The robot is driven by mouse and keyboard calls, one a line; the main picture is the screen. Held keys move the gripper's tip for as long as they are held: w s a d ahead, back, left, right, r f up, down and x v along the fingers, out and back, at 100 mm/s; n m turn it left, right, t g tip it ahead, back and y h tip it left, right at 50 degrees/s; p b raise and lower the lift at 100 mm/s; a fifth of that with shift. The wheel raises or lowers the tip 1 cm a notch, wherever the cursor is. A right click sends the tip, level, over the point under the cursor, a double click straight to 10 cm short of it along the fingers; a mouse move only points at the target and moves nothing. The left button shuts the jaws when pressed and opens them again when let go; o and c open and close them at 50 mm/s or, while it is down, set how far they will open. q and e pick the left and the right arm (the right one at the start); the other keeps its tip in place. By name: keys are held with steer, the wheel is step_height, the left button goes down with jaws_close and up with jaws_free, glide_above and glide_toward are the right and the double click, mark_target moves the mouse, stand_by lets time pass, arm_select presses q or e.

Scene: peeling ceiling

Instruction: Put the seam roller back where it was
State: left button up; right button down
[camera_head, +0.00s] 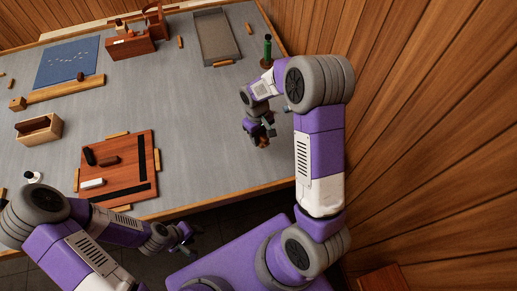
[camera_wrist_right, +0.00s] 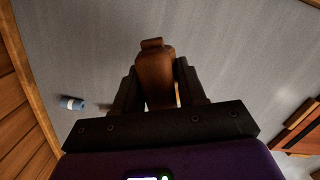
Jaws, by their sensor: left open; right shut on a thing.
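My right gripper (camera_wrist_right: 158,88) is shut on a brown, rounded, wooden-looking thing (camera_wrist_right: 156,72), which looks like the seam roller; its roller end is not clear. In the head view my right gripper (camera_head: 262,132) is over the right part of the grey table (camera_head: 215,140), and the brown thing (camera_head: 264,142) shows at its tip. I cannot tell whether it touches the table. My left gripper (camera_head: 187,243) is open and empty, off the table's front edge.
A wooden board (camera_head: 128,178) with dark and white pieces lies at the front. A wooden box (camera_head: 38,131), blue mat (camera_head: 67,63), brown carrier (camera_head: 130,45), grey tray (camera_head: 216,38) and green-topped item (camera_head: 267,48) stand around. A blue cylinder (camera_wrist_right: 72,103) lies near the held thing. The table's middle is clear.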

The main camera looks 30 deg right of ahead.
step_height(320, 180, down, 4)
steer(key=shift+w+f+b, duration=0.1)
steer(key=shift+w+b, duration=0.05)
steer(key=shift+b, duration=0.15)
steer(key=shift+f+b, duration=0.35)
steer(key=shift+f, duration=1.6)
steer(key=shift+r, duration=0.1)
steer(key=c, duration=1.1)
jaws_free()
steer(key=shift+f, duration=0.25)
steer(key=o, duration=0.5)
steer(key=shift+c, duration=0.2)
steer(key=shift+r, duration=0.1)
